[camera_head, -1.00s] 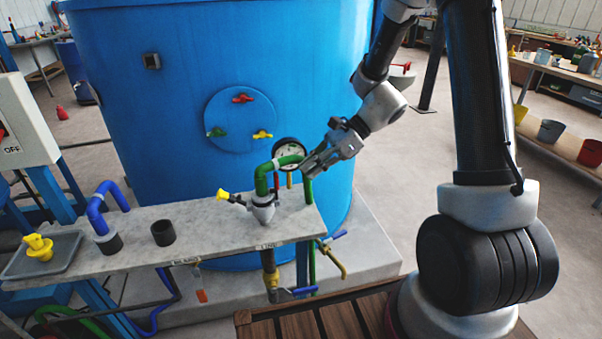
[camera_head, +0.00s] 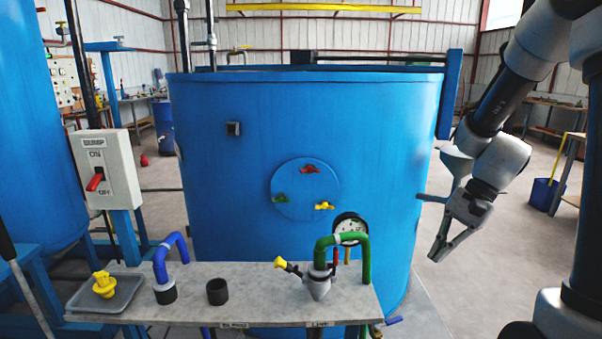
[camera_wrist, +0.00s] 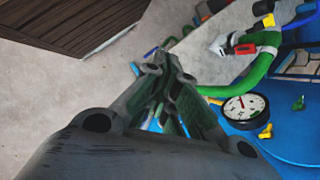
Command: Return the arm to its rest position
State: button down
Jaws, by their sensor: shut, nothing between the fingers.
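My gripper (camera_head: 440,250) hangs at the right in the head view, its fingers pointing down and to the left. It is shut and empty, and it is clear of the bench and the pipes. In the wrist view my gripper (camera_wrist: 172,65) shows its fingers together with nothing between them. The arm is bent, with the upper links rising out of the top right of the head view.
A big blue tank (camera_head: 385,130) stands behind a grey bench (camera_head: 250,285). The bench bears a green pipe (camera_head: 365,260), a blue pipe (camera_head: 160,262), a black socket (camera_head: 217,292) and a tray (camera_head: 125,298). A gauge (camera_head: 350,227) and pump switch box (camera_head: 108,168) stand nearby.

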jog(key=s+d+r+n+t+h, duration=0.2)
jog(key=s+r+n+t+h, duration=0.1)
jog(key=s+r, duration=0.3)
jog(key=s+d+r+n+t+h, duration=0.3)
jog(key=s+r+n, duration=0.3)
jog(key=r, duration=0.1)
jog(key=shift+s+d+r+n, duration=0.15)
jog(key=shift+s+d+n, duration=0.1)
jog(key=shift+d+n, duration=0.05)
dwell(1.3)
